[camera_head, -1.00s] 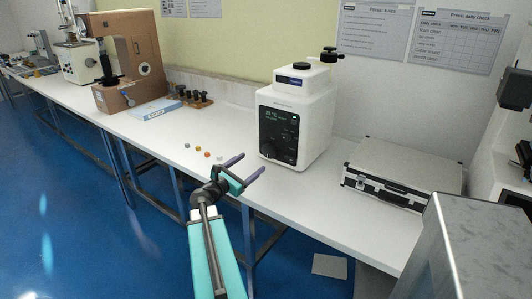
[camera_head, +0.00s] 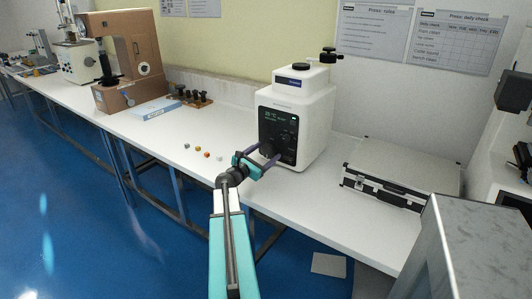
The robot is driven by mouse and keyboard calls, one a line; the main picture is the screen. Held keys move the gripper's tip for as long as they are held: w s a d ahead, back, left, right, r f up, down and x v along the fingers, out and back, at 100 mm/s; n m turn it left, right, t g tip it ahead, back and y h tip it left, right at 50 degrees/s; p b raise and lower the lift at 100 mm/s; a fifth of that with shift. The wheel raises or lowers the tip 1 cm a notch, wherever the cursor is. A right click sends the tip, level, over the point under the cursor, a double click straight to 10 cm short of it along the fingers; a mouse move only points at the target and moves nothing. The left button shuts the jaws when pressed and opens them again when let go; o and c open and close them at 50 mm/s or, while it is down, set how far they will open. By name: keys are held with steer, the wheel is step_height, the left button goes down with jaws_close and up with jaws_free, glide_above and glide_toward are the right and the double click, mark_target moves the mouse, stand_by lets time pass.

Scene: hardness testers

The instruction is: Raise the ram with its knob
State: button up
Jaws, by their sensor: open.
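The white press (camera_head: 312,112) stands on the bench with a dark front panel (camera_head: 288,128) and a lit green display. A dark round knob low on the panel is mostly hidden by my gripper, so I cannot make out its outline. My gripper (camera_head: 268,151) is open, with its two purple fingers pointing at the lower left of the panel, around or just in front of the knob. Whether the fingers touch the knob cannot be told. A black cap (camera_head: 300,66) and a black handled fitting (camera_head: 330,55) sit on top of the press. The ram itself is not visible.
Several small coloured samples (camera_head: 207,155) lie on the white bench (camera_head: 170,137) left of my gripper. A silver case (camera_head: 405,170) lies to the right of the press. A brown tester (camera_head: 128,50), a blue-white box (camera_head: 157,108) and a wooden rack (camera_head: 190,97) stand farther left.

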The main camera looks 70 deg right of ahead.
steer(key=shift+d, duration=0.3)
steer(key=c, duration=1.1)
steer(key=shift+o, duration=0.2)
